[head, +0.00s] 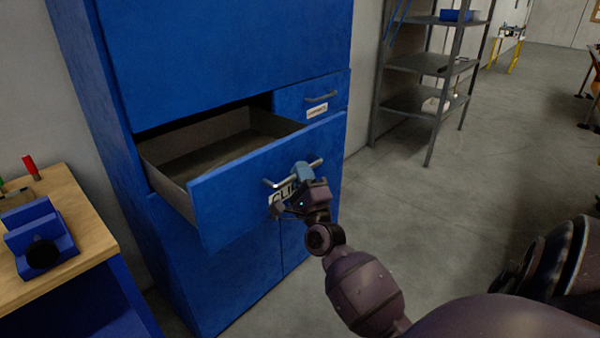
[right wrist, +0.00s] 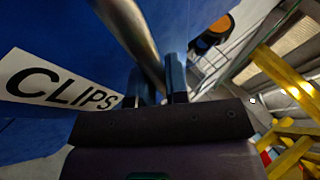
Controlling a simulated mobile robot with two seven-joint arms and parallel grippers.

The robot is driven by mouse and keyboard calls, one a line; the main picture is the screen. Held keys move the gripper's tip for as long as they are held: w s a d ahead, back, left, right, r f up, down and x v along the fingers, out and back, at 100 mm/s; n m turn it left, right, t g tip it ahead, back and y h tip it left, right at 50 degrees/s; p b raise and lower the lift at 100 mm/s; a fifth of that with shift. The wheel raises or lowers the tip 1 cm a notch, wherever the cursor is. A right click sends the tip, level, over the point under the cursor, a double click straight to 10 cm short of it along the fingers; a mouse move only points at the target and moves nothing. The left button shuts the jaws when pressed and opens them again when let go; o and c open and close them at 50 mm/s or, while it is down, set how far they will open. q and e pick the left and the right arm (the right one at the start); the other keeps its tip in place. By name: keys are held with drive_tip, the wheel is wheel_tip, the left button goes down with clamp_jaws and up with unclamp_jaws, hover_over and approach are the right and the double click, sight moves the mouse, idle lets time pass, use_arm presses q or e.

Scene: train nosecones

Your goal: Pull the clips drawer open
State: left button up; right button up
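The clips drawer (head: 235,205) is pulled well out of the blue cabinet, and its grey inside (head: 215,150) looks empty where it shows. Its label, partly covered by my gripper in the head view, reads CLIPS in the right wrist view (right wrist: 60,88). The metal bar handle (head: 273,184) is on the drawer front; it also shows in the right wrist view (right wrist: 130,30). My right gripper (head: 303,170) is at the handle, with its blue fingers (right wrist: 155,80) on either side of the bar, closed on it. My left gripper is not in view.
A smaller closed drawer (head: 312,96) with its own handle sits right of the opening. A wooden-topped bench (head: 85,225) with a blue vise (head: 40,240) stands at the left. Grey shelving (head: 420,65) stands behind at the right. The floor right of the cabinet is clear.

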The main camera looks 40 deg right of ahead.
drive_tip(key=shift+o, duration=0.8)
drive_tip(key=b+v, duration=0.1)
drive_tip(key=v, duration=0.9)
drive_tip(key=shift+s+f, duration=0.25)
drive_tip(key=shift+s, duration=0.05)
drive_tip(key=shift+a, duration=0.15)
